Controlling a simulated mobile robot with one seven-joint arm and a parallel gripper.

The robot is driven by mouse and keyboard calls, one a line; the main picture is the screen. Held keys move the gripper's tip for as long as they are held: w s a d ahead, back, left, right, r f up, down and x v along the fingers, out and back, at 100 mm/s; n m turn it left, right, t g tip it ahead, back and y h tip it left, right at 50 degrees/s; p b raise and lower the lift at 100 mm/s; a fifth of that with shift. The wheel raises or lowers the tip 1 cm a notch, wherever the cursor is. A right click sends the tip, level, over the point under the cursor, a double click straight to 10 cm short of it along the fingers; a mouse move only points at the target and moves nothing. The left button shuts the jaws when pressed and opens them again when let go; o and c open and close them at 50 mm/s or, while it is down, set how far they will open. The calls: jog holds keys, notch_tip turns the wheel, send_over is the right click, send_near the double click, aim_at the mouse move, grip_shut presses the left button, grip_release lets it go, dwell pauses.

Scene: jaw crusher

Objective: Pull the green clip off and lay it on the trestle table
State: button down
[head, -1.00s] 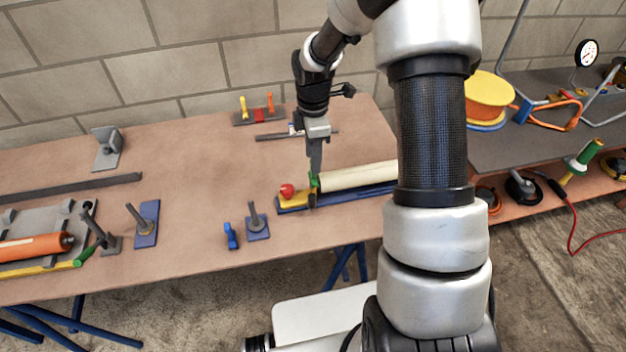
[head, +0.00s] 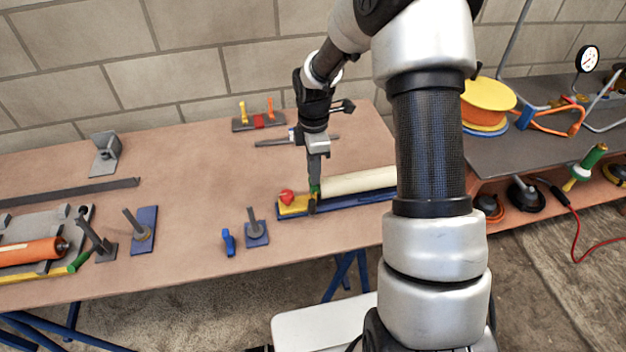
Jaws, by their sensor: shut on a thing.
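The green clip (head: 315,188) is a small piece at the left end of a cream cylinder (head: 358,181). The cylinder lies on a long blue base (head: 345,202) on the brown trestle table (head: 190,180). A yellow block (head: 293,205) with a red knob (head: 287,196) sits just left of the clip. My gripper (head: 314,190) points down from above and is shut on the green clip, hiding much of it. I cannot tell whether the clip is still seated on the cylinder. My arm hides the cylinder's right end.
Left of the blue base stand a blue plate with a grey post (head: 256,232) and a small blue piece (head: 229,241). A rack with yellow and orange handles (head: 258,122) stands behind. The table's middle left is clear. A dark bench (head: 535,150) is at right.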

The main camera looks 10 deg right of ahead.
jog(key=shift+r, duration=0.2)
jog(key=shift+r+p, duration=2.25)
jog(key=shift+r, duration=0.6)
